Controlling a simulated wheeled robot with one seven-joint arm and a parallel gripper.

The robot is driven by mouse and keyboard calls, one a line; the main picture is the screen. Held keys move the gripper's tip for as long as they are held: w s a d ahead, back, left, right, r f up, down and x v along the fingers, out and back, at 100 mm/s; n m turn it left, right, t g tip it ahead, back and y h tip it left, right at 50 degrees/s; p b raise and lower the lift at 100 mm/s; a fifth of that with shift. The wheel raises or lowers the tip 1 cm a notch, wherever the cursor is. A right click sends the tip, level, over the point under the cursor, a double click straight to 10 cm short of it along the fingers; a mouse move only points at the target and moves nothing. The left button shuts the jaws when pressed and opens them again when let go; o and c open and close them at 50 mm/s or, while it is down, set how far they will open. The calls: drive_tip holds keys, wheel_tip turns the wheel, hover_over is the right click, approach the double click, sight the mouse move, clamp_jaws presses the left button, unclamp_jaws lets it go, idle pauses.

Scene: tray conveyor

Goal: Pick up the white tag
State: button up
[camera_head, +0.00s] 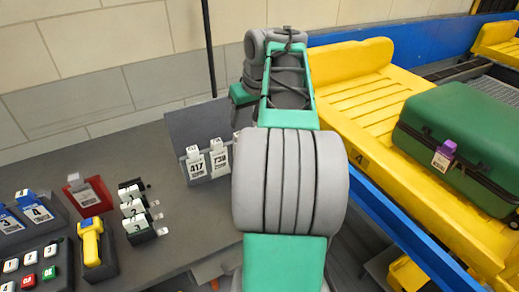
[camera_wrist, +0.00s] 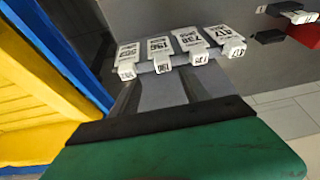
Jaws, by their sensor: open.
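Several white tags with printed numbers hang in a row on a grey rack, each with a white block at one end. In the head view I see tag 417 (camera_head: 196,167) and tag 738 (camera_head: 219,158); my arm hides the others. In the wrist view, tag 417 (camera_wrist: 219,35) is rightmost, with tag 738 (camera_wrist: 189,39), a third tag (camera_wrist: 158,48) and a fourth tag (camera_wrist: 128,53) to its left. My gripper (camera_wrist: 160,80) is open and empty, its fingers pointing at the row near the third tag's block. Contact cannot be told. My arm hides the gripper in the head view.
A red tag holder (camera_head: 87,194), black stamps (camera_head: 138,212), a yellow scanner (camera_head: 92,243) and a keypad (camera_head: 35,270) stand on the grey counter (camera_head: 165,257). A yellow tray (camera_head: 340,95) and a green suitcase (camera_head: 460,140) with a purple-topped tag are at right.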

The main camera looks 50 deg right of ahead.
drive_tip(key=s+d, duration=0.2)
drive_tip(key=d, duration=0.4)
drive_tip(key=shift+h, duration=0.3)
drive_tip(key=b+x, duration=0.1)
drive_tip(key=x, duration=0.6)
drive_tip(key=shift+s+d+f, duration=0.1)
drive_tip(key=shift+f, duration=0.2)
drive_tip(key=shift+c, duration=0.3)
clamp_jaws()
